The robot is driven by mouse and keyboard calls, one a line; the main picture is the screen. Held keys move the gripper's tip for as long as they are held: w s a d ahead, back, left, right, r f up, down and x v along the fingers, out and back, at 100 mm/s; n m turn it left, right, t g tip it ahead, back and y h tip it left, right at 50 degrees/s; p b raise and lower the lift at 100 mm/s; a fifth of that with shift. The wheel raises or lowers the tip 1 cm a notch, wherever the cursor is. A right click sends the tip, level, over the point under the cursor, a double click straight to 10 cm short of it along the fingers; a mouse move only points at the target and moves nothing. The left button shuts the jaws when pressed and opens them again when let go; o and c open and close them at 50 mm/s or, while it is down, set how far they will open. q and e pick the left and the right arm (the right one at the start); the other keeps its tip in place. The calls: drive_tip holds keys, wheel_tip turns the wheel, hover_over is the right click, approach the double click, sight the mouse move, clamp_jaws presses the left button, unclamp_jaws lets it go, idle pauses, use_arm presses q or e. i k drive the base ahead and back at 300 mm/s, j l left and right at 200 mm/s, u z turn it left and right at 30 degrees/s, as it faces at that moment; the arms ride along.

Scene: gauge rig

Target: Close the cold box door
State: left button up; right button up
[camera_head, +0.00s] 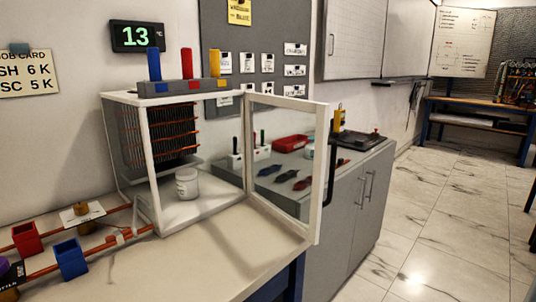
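The cold box (148,99) is a white-framed, clear-walled box on the bench at left centre. Its glazed door (321,185) stands open, hinged at the box's right front post and swung out to the right. A dark handle (331,172) is on the door's outer edge. Inside the box a white tub (187,184) stands on the floor, in front of a dark coil with copper tubes (160,132). Neither of my grippers shows in the head view.
Blue, red and yellow pieces stand on a grey strip (185,88) atop the box. A red block (27,238), a blue block (71,258) and copper pipes (105,241) lie left. The bench front (225,255) is clear. A grey cabinet (355,205) stands behind the door. Tiled floor is free at right.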

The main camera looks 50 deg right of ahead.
sight(322, 109)
drive_tip(key=l+z, duration=0.2)
drive_tip(key=l, duration=2.3)
